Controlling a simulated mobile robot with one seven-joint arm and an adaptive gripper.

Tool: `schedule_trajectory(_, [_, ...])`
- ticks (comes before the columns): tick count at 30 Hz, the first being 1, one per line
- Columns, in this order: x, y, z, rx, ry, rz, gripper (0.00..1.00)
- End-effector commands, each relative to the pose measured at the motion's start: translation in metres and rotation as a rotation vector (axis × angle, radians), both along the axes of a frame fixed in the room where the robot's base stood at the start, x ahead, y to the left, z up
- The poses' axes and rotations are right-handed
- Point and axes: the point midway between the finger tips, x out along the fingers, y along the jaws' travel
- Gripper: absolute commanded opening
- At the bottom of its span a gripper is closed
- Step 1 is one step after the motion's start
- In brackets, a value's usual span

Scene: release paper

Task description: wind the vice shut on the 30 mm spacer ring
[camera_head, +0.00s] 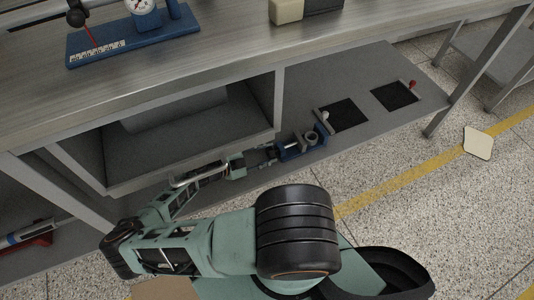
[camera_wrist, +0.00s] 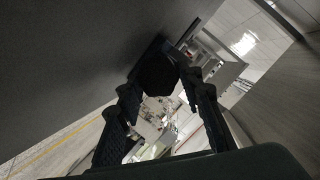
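The small blue vice (camera_head: 289,152) sits on the lower shelf under the bench in the head view. A round blue-grey shape (camera_head: 312,138) at its right end may be the spacer ring, but it is too small to be sure. My gripper (camera_head: 264,157) reaches along the shelf to the vice's left end. In the wrist view, a dark many-sided knob (camera_wrist: 158,76) lies between the fingertips of my gripper (camera_wrist: 163,80). It looks like the vice's winding end. I cannot tell whether the fingers press on it. The vice jaws are hidden in the wrist view.
The bench top (camera_head: 220,75) overhangs the shelf (camera_head: 365,60). A grey cubby (camera_head: 185,155) stands close behind my arm. Two black mats (camera_head: 343,114) (camera_head: 395,96) with small knobs lie right of the vice. A bench leg (camera_head: 475,72) stands farther right.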

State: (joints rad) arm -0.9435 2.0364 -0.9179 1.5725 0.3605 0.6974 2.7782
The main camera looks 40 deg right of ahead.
Motion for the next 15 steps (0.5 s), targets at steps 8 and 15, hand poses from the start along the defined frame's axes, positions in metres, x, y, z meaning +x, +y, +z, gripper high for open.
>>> schedule_trajectory(8, [-0.0007, 0.0011, -0.0011, -0.019, -0.078, 0.001, 0.1])
schedule_trajectory(15, [-0.0007, 0.0016, -0.0015, -0.03, -0.136, 0.001, 0.1])
